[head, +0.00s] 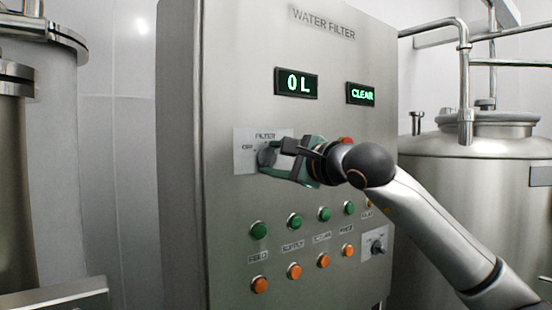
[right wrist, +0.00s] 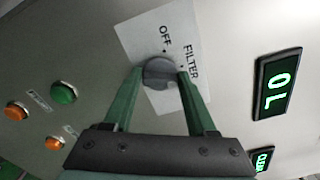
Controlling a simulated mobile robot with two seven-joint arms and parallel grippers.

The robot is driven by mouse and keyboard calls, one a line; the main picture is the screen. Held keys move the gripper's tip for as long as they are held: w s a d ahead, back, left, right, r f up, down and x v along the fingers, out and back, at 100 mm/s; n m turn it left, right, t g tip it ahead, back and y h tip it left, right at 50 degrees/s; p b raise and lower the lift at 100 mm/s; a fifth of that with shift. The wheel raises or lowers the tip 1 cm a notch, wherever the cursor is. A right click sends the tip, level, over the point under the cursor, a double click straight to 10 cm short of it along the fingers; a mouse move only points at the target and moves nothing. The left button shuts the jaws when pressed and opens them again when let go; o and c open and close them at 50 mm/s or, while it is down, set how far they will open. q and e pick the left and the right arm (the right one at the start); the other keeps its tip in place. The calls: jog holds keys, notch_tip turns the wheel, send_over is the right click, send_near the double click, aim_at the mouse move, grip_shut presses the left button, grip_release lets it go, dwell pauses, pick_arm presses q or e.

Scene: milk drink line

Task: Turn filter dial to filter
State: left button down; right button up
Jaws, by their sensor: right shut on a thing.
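The filter dial (right wrist: 158,71) is a grey round knob on a white plate (right wrist: 128,35) marked OFF and FILTER. In the head view the dial (head: 265,156) is partly hidden by my right gripper (head: 272,158). In the right wrist view the green fingers of my right gripper (right wrist: 159,74) stand on either side of the dial and are shut on it. I cannot tell for sure which mark the dial points to. My left gripper is in neither view.
The steel WATER FILTER cabinet (head: 230,60) has lit displays reading 0 L (head: 296,84) and CLEAR (head: 361,94). Below the dial are rows of green buttons (head: 259,230) and orange buttons (head: 260,285), and a small knob (head: 377,247). Steel tanks (head: 480,150) stand at both sides.

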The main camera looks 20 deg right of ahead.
jog(key=n, duration=0.4)
jog(key=shift+r+n, duration=0.1)
jog(key=shift+n, duration=0.3)
dwell(0.4)
jog(key=o, duration=1.3)
jog(key=shift+w, duration=0.1)
jog(key=shift+c, duration=0.2)
